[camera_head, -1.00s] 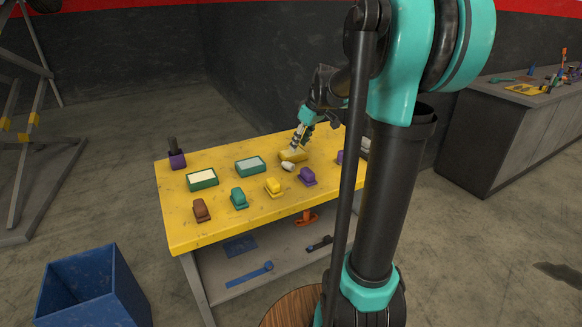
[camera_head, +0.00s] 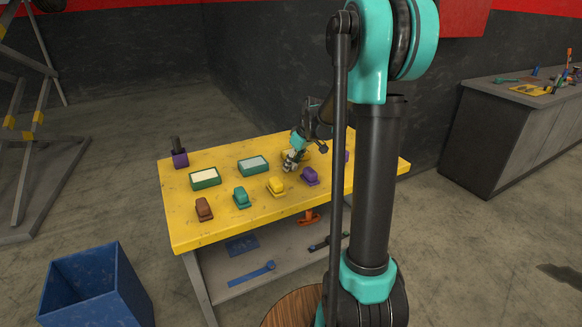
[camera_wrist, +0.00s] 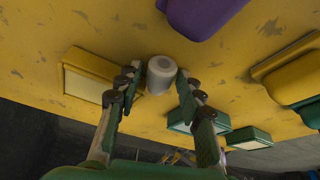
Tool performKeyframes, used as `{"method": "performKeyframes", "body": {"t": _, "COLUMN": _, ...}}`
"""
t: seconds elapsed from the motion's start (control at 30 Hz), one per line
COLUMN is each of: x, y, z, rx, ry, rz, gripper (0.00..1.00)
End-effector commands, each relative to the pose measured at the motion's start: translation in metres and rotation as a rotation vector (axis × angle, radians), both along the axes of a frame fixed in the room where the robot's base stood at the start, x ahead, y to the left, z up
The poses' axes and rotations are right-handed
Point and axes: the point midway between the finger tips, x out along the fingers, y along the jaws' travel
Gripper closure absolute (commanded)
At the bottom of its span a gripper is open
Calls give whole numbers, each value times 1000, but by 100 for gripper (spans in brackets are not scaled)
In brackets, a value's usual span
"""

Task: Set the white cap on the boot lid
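The white cap (camera_wrist: 159,73), a short round piece, is on the yellow table between the fingers of my gripper (camera_wrist: 156,78) in the wrist view. The fingers are apart, with a gap at the left and the right finger close to the cap. In the head view my gripper (camera_head: 290,164) is low over the table and hides the cap. A yellow box with a pale top (camera_wrist: 92,76) lies left of the cap in the wrist view. I cannot tell which piece is the boot lid.
Two green boxes with pale tops (camera_head: 206,178) (camera_head: 253,165) are on the yellow table (camera_head: 225,226). Brown (camera_head: 204,208), teal (camera_head: 241,197), yellow (camera_head: 276,187) and purple (camera_head: 309,176) pieces line its front. A purple block (camera_head: 180,159) stands at the back left. A blue bin (camera_head: 95,290) is on the floor.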

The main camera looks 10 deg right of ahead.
Motion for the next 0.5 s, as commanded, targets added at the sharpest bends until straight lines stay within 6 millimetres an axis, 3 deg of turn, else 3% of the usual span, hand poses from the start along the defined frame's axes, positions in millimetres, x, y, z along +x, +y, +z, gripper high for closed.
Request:
{"method": "performKeyframes", "body": {"t": 0.17, "x": 0, "y": 0, "z": 0, "rx": 0, "ry": 0, "rz": 0, "gripper": 64}}
{"method": "performKeyframes", "body": {"t": 0.43, "x": 0, "y": 0, "z": 0, "rx": 0, "ry": 0, "rz": 0, "gripper": 97}}
{"method": "performKeyframes", "body": {"t": 0.5, "x": 0, "y": 0, "z": 0, "rx": 0, "ry": 0, "rz": 0, "gripper": 100}}
